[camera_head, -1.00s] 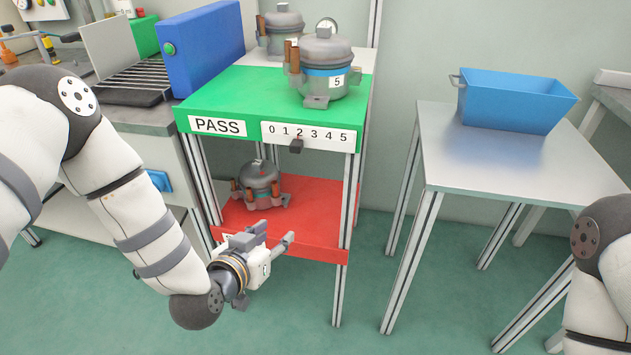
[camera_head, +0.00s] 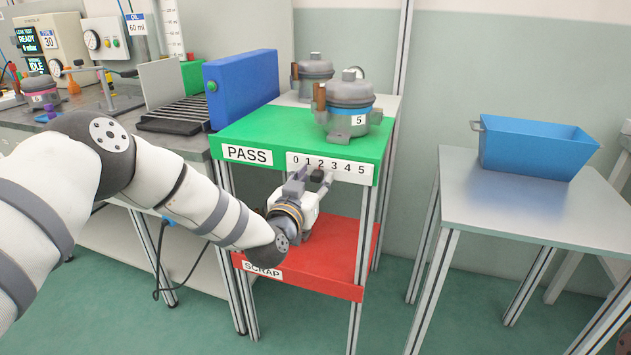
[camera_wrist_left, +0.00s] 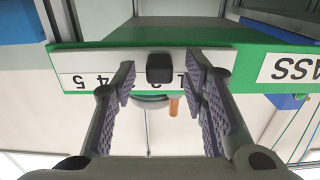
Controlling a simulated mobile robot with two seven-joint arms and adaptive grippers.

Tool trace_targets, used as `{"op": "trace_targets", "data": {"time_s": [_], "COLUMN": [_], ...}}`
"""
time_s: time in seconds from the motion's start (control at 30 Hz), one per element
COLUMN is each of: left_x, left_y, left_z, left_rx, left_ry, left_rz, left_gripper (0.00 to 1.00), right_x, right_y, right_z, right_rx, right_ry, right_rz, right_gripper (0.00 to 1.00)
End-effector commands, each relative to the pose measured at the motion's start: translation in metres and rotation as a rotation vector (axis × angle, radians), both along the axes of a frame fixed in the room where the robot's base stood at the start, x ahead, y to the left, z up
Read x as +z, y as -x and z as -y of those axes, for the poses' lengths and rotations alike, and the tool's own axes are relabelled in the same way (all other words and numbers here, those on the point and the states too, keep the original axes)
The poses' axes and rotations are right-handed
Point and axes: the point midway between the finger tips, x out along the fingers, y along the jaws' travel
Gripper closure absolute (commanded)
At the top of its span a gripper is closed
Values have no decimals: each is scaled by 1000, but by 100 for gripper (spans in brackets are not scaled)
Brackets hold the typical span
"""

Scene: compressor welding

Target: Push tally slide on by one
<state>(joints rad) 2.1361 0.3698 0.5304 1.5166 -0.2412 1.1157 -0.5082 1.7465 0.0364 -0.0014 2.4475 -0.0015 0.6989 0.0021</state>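The tally strip (camera_head: 346,168) runs along the front edge of the green PASS shelf (camera_head: 235,131), numbered 0 to 5. Its dark slide (camera_head: 317,175) sits just below the 2. In the left wrist view, which is upside down, the slide (camera_wrist_left: 160,68) shows as a black block between my spread fingers, and it hides part of the numbers. My left gripper (camera_head: 312,183) is open at the strip, its fingers on either side of the slide. I cannot tell whether either finger touches it. My right gripper is out of view.
A compressor marked 5 (camera_head: 348,108) stands on the green shelf, another (camera_head: 312,75) behind it. The red SCRAP shelf (camera_head: 330,272) lies below my left gripper. A blue bin (camera_head: 535,150) sits on the right-hand table (camera_head: 470,205).

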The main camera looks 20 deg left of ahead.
Motion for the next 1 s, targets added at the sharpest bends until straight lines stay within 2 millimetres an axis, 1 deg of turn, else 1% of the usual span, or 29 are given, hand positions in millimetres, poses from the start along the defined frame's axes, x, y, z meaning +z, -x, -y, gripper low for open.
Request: {"op": "trace_targets", "data": {"time_s": [0.1,0.27,0.3,0.47,0.5,0.7,0.77,0.9,1.0], "left_x": [0,2,2,2,1,2,2,3,2], "left_y": [-5,-5,-5,-5,-5,-5,-4,-4,-3], "left_z": [0,0,0,0,0,2,7,27,31], "left_rx": [-1,0,-1,0,0,-1,-2,-5,-1], "left_ry": [0,0,0,0,0,0,0,-1,0], "left_rz": [0,1,1,1,1,1,1,2,1], "left_gripper": [60,60,62,99,100,100,100,100,100], "right_x": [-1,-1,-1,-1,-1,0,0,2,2], "right_y": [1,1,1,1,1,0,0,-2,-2], "right_z": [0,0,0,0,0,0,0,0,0], "right_rx": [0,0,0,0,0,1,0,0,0], "right_ry": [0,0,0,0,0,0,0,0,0], "right_rz": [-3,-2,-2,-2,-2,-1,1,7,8], "right_gripper": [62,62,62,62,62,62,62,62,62]}}
